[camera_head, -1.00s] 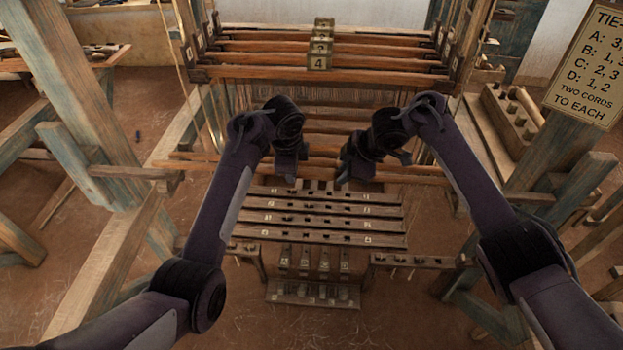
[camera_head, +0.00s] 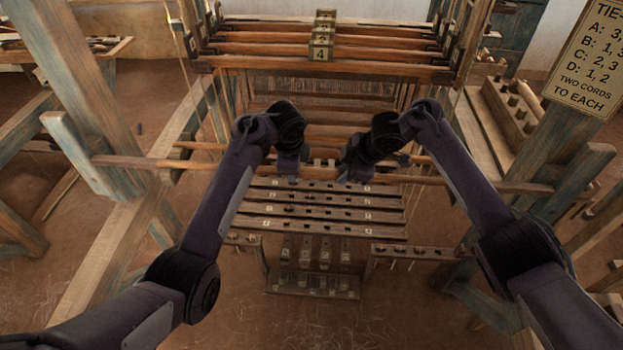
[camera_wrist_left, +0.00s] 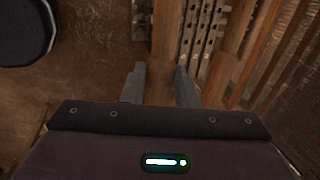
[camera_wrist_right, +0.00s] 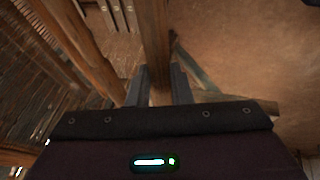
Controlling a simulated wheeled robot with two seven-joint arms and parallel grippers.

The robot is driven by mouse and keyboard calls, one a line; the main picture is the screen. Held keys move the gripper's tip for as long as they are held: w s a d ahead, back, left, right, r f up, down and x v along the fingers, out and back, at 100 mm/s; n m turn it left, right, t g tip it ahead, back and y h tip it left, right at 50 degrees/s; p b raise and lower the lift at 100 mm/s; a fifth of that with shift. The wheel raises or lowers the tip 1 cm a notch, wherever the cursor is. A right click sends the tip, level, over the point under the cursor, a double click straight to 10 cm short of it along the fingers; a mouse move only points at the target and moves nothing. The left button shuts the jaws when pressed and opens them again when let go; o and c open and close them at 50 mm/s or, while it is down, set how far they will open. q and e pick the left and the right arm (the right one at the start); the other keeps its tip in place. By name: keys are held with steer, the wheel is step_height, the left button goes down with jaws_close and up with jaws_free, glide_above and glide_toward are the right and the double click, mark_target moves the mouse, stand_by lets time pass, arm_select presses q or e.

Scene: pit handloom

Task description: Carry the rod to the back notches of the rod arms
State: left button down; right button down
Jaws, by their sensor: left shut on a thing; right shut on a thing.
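The rod (camera_head: 470,183) is a long brown wooden bar lying nearly level across the front of the loom. My left gripper (camera_head: 290,176) and right gripper (camera_head: 348,174) are shut on it near its middle, a short way apart. The rod runs between the fingers of my left gripper (camera_wrist_left: 160,88) in the left wrist view and of my right gripper (camera_wrist_right: 160,88) in the right wrist view. Its left end shows by the left wooden post, near a short arm with a block (camera_head: 170,178). Its right end is near the right post. I cannot make out the back notches or any contact there.
Numbered shafts (camera_head: 320,53) hang behind the grippers. Lettered slats (camera_head: 325,213) and pedals (camera_head: 315,283) lie below the rod. Blue-grey posts (camera_head: 75,80) stand at the left and right. A tie-up sign (camera_head: 588,60) is at upper right.

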arm_select(q)
steer(key=shift+w+f, duration=0.1)
steer(key=shift+f, duration=0.5)
arm_select(e)
steer(key=shift+w+f, duration=0.1)
steer(key=shift+f, duration=0.5)
arm_select(q)
steer(key=c, duration=1.5)
jaws_free()
steer(key=shift+f, duration=0.1)
arm_select(e)
steer(key=c, duration=1.7)
jaws_free()
arm_select(q)
steer(key=o, duration=0.4)
arm_select(e)
steer(key=o, duration=0.4)
arm_select(q)
steer(key=v, duration=1.2)
arm_select(e)
steer(key=v, duration=1.2)
